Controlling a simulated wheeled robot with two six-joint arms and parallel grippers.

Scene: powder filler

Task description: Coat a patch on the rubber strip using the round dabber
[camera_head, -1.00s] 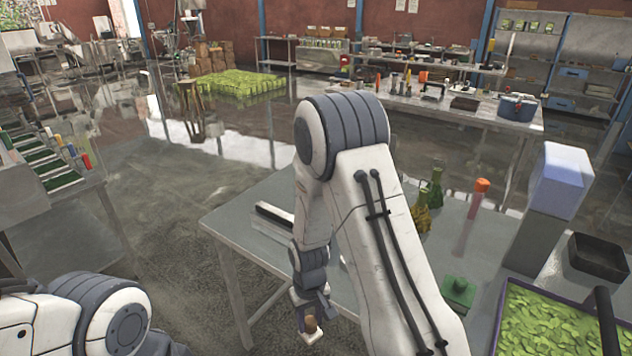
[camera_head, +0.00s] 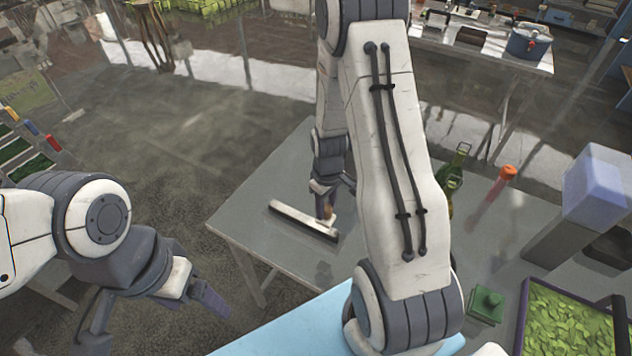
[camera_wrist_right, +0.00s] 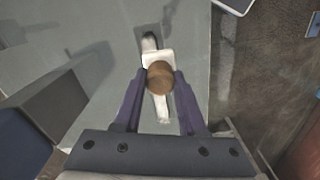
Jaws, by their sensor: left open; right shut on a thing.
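The rubber strip (camera_head: 290,216), pale on top with a dark long side, lies on the grey table. It also shows in the right wrist view (camera_wrist_right: 162,108), running away under the dabber. My right gripper (camera_head: 328,196) is shut on the round dabber (camera_head: 325,208), which has a brown round knob and a pale base. In the right wrist view the knob (camera_wrist_right: 160,76) sits between the fingers and the pale square base (camera_wrist_right: 155,57) lies over the strip. I cannot tell whether the base touches it. My left gripper (camera_head: 212,298) is open and empty, left of the table.
The grey table (camera_head: 262,238) is clear around the strip. Right of my right arm are a green bottle (camera_head: 454,175), an orange-capped tube (camera_head: 503,181), a green block (camera_head: 487,303), a bluish box (camera_head: 596,184) and a purple-rimmed tray of green leaves (camera_head: 523,322). A light-blue surface (camera_head: 290,330) lies in front.

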